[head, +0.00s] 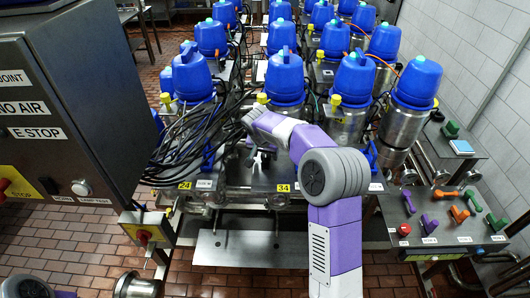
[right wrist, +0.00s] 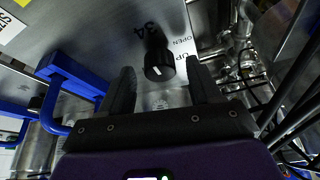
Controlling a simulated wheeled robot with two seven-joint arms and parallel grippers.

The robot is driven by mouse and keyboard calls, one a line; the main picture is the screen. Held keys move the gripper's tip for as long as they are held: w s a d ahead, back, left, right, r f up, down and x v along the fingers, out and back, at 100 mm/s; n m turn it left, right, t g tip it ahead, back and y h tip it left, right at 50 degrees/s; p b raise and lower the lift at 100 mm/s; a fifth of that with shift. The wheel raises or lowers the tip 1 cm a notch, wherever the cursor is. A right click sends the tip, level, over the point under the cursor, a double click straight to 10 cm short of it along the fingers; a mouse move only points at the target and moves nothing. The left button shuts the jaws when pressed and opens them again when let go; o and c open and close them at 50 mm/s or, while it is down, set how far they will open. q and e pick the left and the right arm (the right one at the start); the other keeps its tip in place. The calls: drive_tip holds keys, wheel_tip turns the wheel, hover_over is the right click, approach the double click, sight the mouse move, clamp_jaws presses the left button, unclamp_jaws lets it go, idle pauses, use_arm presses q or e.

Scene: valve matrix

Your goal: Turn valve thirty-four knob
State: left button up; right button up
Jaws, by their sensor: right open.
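The valve thirty-four knob (right wrist: 158,66) is round and black with a white pointer line, on a metal panel in the right wrist view. My left gripper is out of view.
Several blue-capped valves (head: 283,75) stand in rows behind the panel, with black cables (head: 190,140) at left. A grey control cabinet (head: 75,100) fills the left. A bench with coloured handles (head: 430,225) stands at right. A blue bracket (right wrist: 70,75) is left of my right gripper.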

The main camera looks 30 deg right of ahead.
drive_tip(key=shift+f, duration=0.2)
drive_tip(key=shift+c, duration=0.3)
drive_tip(key=shift+w, duration=0.1)
drive_tip(key=c, duration=1)
